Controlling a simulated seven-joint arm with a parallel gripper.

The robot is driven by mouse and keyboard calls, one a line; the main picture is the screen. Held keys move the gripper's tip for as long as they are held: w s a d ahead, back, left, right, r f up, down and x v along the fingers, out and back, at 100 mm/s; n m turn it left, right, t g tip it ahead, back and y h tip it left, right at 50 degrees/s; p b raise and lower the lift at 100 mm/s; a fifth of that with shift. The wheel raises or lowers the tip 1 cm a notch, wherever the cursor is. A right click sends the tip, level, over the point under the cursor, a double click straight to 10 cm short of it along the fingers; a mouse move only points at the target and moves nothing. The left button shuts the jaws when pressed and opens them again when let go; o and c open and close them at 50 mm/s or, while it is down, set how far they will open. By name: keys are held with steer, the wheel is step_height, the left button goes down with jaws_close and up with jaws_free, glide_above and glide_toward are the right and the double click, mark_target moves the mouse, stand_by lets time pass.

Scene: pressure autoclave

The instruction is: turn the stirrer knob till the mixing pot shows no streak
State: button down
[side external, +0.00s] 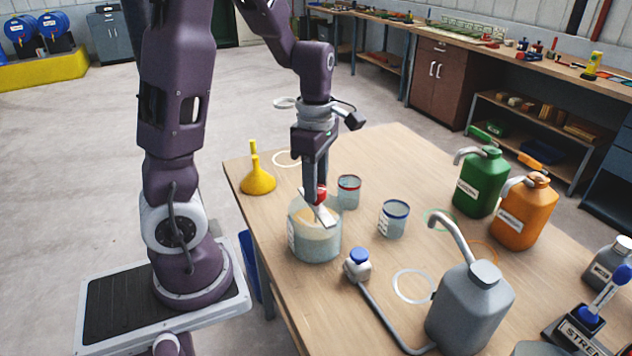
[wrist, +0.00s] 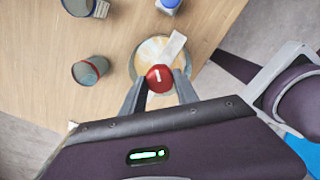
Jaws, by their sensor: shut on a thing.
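The mixing pot (side external: 315,243) stands on the wooden table, a clear wide jar with pale contents. In the wrist view the pot (wrist: 146,55) shows a cream-orange, uneven surface; whether a streak is there is hard to tell. The red stirrer knob (wrist: 160,79) has a white mark and sits above the pot; it also shows in the side view (side external: 321,192). A pale flat bar (wrist: 172,47) crosses the pot's top by the knob. My gripper (wrist: 159,90) points down over the pot, its two fingers shut on the red knob from both sides.
A red-rimmed cup (side external: 349,192) and a blue-rimmed cup (side external: 393,219) stand close right of the pot. A yellow funnel (side external: 257,180) is at left.

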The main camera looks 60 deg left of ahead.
steer(key=n, duration=0.6)
steer(key=shift+n, duration=0.4)
stand_by(0.4)
steer(key=c, duration=0.9)
jaws_free()
step_height(320, 180, up, 7)
steer(key=shift+r, duration=0.1)
